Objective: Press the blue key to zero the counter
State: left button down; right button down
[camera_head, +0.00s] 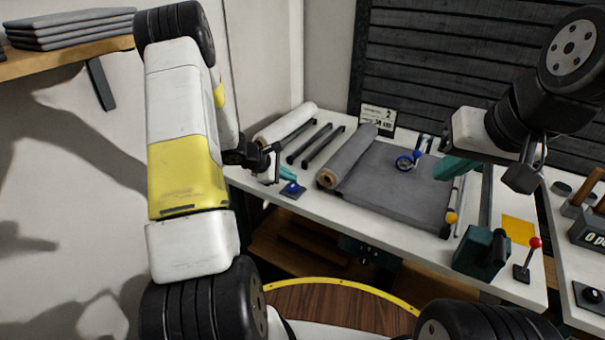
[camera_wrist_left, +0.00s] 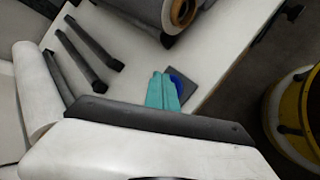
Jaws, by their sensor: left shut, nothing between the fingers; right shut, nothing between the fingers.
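The blue key (camera_head: 291,188) is a round blue button on a dark square base near the table's left front edge. My left gripper (camera_head: 288,175) has teal fingers, shut and empty, with the tips right by the blue key. In the left wrist view, the shut fingers (camera_wrist_left: 162,91) partly cover the blue key (camera_wrist_left: 180,86). I cannot tell whether they touch it. A dark box with a digit display (camera_head: 592,238), perhaps the counter, is cut off at the right edge. My right gripper (camera_head: 455,168) is shut and empty above the table's right part.
A grey roll (camera_head: 350,157) lies partly unrolled across the table, with a blue ring-shaped tool (camera_head: 408,161) on it. Dark bars (camera_head: 322,143) and a white roll (camera_head: 286,124) lie behind the key. A green box (camera_head: 480,252) and a red-knobbed lever (camera_head: 528,258) stand at the right.

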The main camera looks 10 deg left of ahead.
aim_at(290, 187)
pick_arm(q)
jog(key=shift+f, duration=0.2)
jog(key=shift+f, duration=0.25)
jog(key=shift+f, duration=0.4)
dwell(1.1)
jog(key=shift+r, duration=0.85)
jog(key=shift+r, duration=2.5)
